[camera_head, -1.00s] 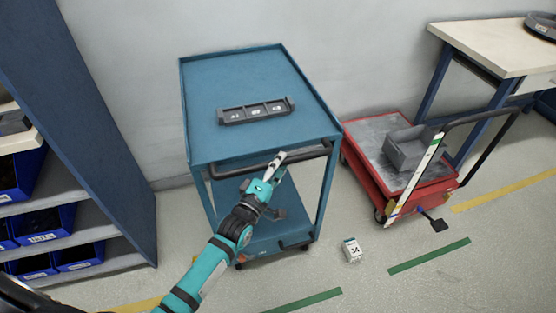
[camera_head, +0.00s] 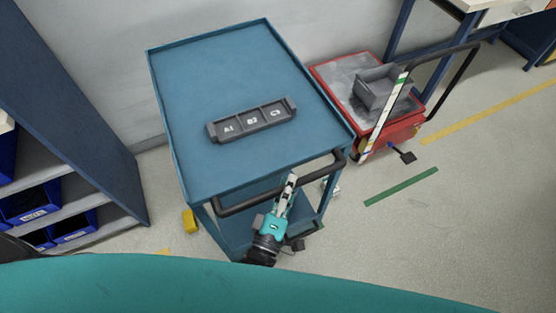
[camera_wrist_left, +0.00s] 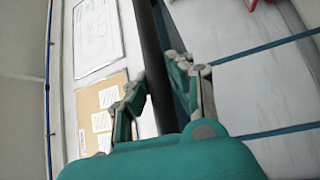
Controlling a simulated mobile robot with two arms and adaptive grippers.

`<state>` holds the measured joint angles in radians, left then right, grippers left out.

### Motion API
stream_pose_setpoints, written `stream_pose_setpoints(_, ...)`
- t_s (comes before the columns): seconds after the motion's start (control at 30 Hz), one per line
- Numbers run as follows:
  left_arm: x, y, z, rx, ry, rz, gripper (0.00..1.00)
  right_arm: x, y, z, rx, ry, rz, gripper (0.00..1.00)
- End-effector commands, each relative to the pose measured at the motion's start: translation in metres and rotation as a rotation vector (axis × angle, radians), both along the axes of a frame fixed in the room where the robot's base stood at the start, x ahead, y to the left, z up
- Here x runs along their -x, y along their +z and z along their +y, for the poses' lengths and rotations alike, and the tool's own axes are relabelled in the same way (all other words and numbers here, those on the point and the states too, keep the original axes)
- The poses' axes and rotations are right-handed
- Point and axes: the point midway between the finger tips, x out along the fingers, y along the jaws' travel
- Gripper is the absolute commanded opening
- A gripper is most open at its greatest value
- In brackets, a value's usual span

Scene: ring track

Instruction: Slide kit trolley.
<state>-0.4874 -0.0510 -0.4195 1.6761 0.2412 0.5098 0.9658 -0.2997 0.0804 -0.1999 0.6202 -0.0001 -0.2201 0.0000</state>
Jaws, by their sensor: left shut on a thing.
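The blue kit trolley (camera_head: 185,75) stands in the middle of the head view, with a raised rim and a black push handle (camera_head: 240,203) along its near side. A grey three-slot tray (camera_head: 252,122) marked A1 and B2 lies on its top. My left gripper (camera_head: 287,187) is shut on the handle, right of its middle. In the left wrist view the dark handle bar (camera_wrist_left: 152,45) runs between the fingers of the left gripper (camera_wrist_left: 168,85). The right gripper is not in view.
A red cart (camera_head: 395,135) with a grey bin (camera_head: 378,88) stands close to the trolley's right. A blue shelf unit (camera_head: 75,110) is at left, and a wall is behind. A yellow object (camera_head: 190,222) lies by the trolley's left. Floor at right is clear around a green stripe (camera_head: 400,187).

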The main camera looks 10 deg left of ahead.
Motion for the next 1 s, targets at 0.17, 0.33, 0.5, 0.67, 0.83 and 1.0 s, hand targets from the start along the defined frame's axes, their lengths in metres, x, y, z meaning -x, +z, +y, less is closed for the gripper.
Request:
stream_pose_setpoints(0.17,0.020,0.003,-0.013,0.004,0.002,-0.006,0.00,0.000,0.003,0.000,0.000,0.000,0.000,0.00)
stream_pose_setpoints(0.33,0.029,0.003,-0.020,0.005,0.002,-0.008,0.00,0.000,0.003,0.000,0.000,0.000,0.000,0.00)
stream_pose_setpoints(0.5,0.031,0.003,-0.021,0.004,0.003,-0.009,0.00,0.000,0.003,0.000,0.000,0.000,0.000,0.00)
stream_pose_setpoints(0.67,0.031,0.004,-0.021,0.005,0.003,-0.010,0.00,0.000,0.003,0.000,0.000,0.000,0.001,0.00)
stream_pose_setpoints(0.83,0.031,0.004,-0.021,0.005,0.003,-0.010,0.26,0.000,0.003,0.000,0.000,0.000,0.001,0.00)
stream_pose_setpoints(1.0,0.031,0.002,-0.021,0.003,0.002,-0.007,0.44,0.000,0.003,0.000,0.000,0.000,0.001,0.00)
